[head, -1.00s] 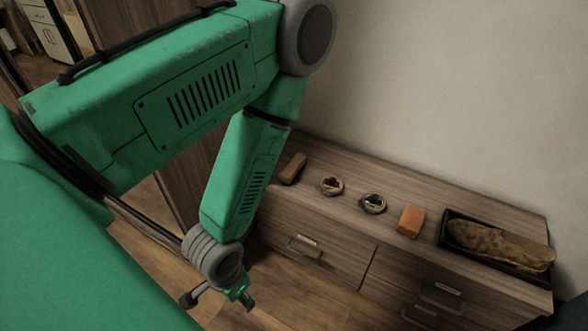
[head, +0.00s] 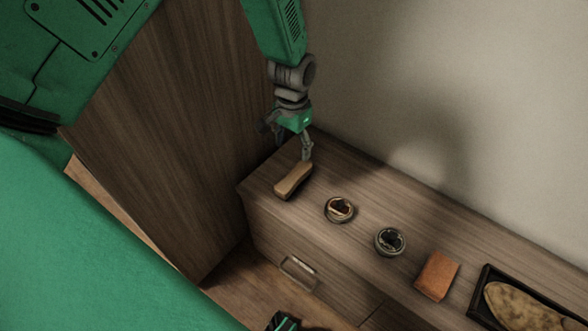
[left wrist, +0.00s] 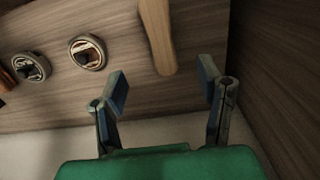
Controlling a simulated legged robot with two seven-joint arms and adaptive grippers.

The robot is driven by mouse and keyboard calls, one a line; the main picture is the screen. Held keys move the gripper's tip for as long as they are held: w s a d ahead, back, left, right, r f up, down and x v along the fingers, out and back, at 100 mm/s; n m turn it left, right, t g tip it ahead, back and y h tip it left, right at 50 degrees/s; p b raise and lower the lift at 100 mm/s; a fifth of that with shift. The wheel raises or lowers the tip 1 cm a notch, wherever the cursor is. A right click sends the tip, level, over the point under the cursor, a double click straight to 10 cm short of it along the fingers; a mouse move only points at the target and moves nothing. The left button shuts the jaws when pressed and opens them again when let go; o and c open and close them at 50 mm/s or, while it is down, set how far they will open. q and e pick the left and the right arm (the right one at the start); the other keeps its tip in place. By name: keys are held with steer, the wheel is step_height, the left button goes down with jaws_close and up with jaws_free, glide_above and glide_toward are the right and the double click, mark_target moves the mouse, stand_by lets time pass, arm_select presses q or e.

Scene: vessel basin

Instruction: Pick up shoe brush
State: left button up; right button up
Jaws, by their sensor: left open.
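The shoe brush (head: 293,180) is a tan, elongated block lying at the left end of the wooden cabinet top. In the left wrist view the brush (left wrist: 157,35) extends beyond the gap between my fingers, somewhat nearer the middle than either finger. My left gripper (head: 300,146) hangs just behind the far end of the brush. In the left wrist view this gripper (left wrist: 163,92) is open, with its two blue-grey fingers apart and nothing between the pads. A green and dark part at the bottom edge of the head view may be my right gripper, but it is cut off.
Two round open tins, one with reddish-brown polish (head: 340,209) and one dark (head: 390,241), sit right of the brush. Farther right are an orange block (head: 437,276) and a black tray (head: 476,309) holding a mottled tan item. A wardrobe side stands left; a wall is behind.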

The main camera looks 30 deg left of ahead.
mark_target(294, 175)
arm_select(q)
steer(key=f+b, duration=0.1)
steer(key=f, duration=0.4)
steer(key=f+b, duration=0.1)
steer(key=f, duration=0.2)
steer(key=shift+w+a+f+b, duration=0.1)
steer(key=shift+a+f+b, duration=0.1)
steer(key=shift+a+b, duration=0.1)
steer(key=f+b, duration=0.1)
steer(key=f, duration=0.2)
steer(key=f+b, duration=0.1)
steer(key=f, duration=0.1)
steer(key=shift+w+d+f+b, duration=0.1)
steer(key=shift+d+b, duration=0.25)
steer(key=shift+d, duration=0.05)
steer(key=shift+a, duration=0.1)
steer(key=c, duration=1.3)
